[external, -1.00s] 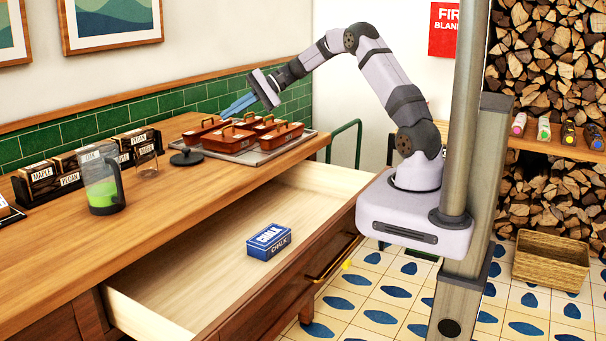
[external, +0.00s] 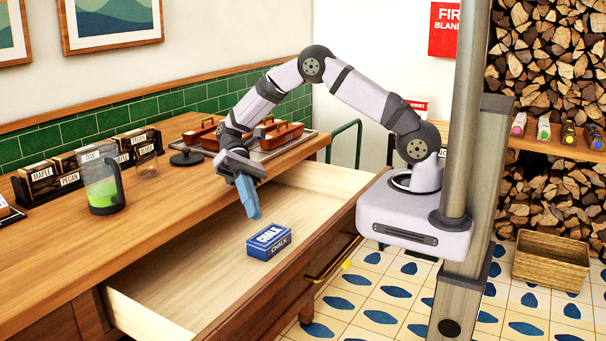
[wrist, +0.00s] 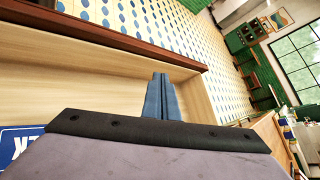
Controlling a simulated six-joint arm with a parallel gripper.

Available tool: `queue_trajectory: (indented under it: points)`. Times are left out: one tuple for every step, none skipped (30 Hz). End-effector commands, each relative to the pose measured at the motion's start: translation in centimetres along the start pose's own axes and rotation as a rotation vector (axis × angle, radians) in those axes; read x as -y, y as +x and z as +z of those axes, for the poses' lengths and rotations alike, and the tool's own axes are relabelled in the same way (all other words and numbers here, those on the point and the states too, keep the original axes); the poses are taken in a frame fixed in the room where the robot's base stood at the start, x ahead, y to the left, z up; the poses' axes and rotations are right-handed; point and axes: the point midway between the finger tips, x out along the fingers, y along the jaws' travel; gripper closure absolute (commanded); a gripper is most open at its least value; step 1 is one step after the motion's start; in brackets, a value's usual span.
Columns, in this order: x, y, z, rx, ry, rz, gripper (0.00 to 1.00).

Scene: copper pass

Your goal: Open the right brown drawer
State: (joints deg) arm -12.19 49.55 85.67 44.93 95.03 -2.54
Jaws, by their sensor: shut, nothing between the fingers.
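The brown wooden drawer (external: 190,275) stands pulled out from the counter in the external view, with its pale inside showing. A brass handle (external: 333,262) is on its front. A blue chalk box (external: 269,242) lies inside the drawer. My gripper (external: 252,215) has blue fingers, is shut and empty, and points down above the drawer, just behind and left of the chalk box. In the wrist view the shut fingers (wrist: 160,98) show over the drawer's pale inside, with the drawer's front edge (wrist: 120,38) beyond. A corner of the chalk box (wrist: 20,145) shows at the left.
On the counter (external: 60,245) stand a jug with green liquid (external: 102,185), labelled boxes (external: 50,175), a black lid (external: 187,157) and a tray (external: 300,145) of copper pans (external: 285,134), partly hidden by my arm. A wicker basket (external: 552,262) sits on the tiled floor.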

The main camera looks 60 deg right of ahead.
Motion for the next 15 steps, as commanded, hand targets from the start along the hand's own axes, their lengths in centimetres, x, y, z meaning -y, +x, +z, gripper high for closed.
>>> queue_trajectory:
  points:
    - [0.8, 1.5, -0.3, -0.018, 0.016, 0.107, 1.0]
    - [1.1, 2.2, -0.6, -0.038, 0.03, 0.169, 1.0]
    - [1.6, 3.2, -1.1, -0.071, 0.048, 0.25, 1.0]
    - [2.0, 3.9, -1.4, -0.1, 0.061, 0.309, 1.0]
    - [2.5, 4.5, -1.7, -0.133, 0.07, 0.363, 1.0]
    - [3.2, 5.3, -2.1, -0.178, 0.081, 0.425, 1.0]
    - [3.7, 5.9, -2.4, -0.214, 0.085, 0.467, 1.0]
    - [4.3, 6.4, -2.7, -0.249, 0.088, 0.503, 1.0]
    - [5.0, 7.0, -3.0, -0.295, 0.09, 0.544, 1.0]
    - [5.6, 7.4, -3.1, -0.327, 0.091, 0.57, 1.0]
    - [6.2, 7.8, -3.3, -0.359, 0.089, 0.591, 1.0]
    - [6.8, 8.3, -3.5, -0.396, 0.087, 0.615, 1.0]
    - [7.3, 8.6, -3.6, -0.422, 0.085, 0.628, 1.0]
    - [7.7, 8.8, -3.7, -0.444, 0.085, 0.638, 1.0]
    - [8.2, 9.2, -3.7, -0.469, 0.082, 0.649, 1.0]
